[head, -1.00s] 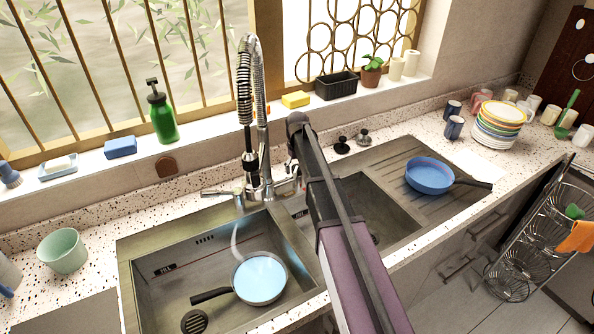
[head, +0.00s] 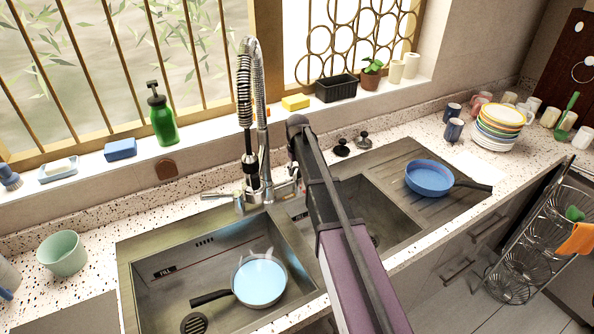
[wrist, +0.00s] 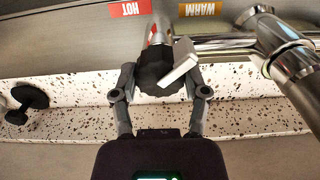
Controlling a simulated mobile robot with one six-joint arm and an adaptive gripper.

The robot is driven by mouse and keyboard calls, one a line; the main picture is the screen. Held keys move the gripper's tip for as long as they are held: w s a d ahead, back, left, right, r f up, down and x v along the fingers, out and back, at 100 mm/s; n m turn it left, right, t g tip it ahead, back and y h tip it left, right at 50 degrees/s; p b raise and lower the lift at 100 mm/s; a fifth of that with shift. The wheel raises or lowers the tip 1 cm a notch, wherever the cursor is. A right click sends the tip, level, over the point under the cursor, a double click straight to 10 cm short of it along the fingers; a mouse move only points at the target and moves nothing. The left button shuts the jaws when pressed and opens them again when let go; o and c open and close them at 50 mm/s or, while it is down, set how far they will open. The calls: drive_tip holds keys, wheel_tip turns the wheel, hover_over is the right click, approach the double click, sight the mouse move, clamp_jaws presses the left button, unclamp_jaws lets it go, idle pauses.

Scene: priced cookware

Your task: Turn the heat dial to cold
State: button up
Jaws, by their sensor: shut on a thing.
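The heat dial (wrist: 155,70) is a dark, faceted knob with a pale pointer lever (wrist: 181,62) at the metal tap pipe. My gripper (wrist: 159,84) has its two fingers on either side of the dial, shut on it. The red HOT label (wrist: 130,8) and the orange WARM label (wrist: 200,8) show upside down at the top of the wrist view. The pointer slants up and right, on the WARM side of HOT. No cold label shows in the wrist view. In the head view my arm mostly hides the dial and gripper.
The coiled tap (head: 262,120) stands behind the two sinks. A pan of light blue liquid (head: 260,280) is in the left sink (head: 160,285). A blue pan (head: 428,178) lies on the drainer at right. Two black stoppers (head: 342,148) sit close to my arm.

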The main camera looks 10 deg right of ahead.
drive_tip(key=m, duration=0.8)
drive_tip(key=shift+m, duration=0.3)
idle(0.3)
drive_tip(key=o, duration=1.1)
drive_tip(key=shift+o, duration=0.2)
drive_tip(key=shift+n, duration=0.4)
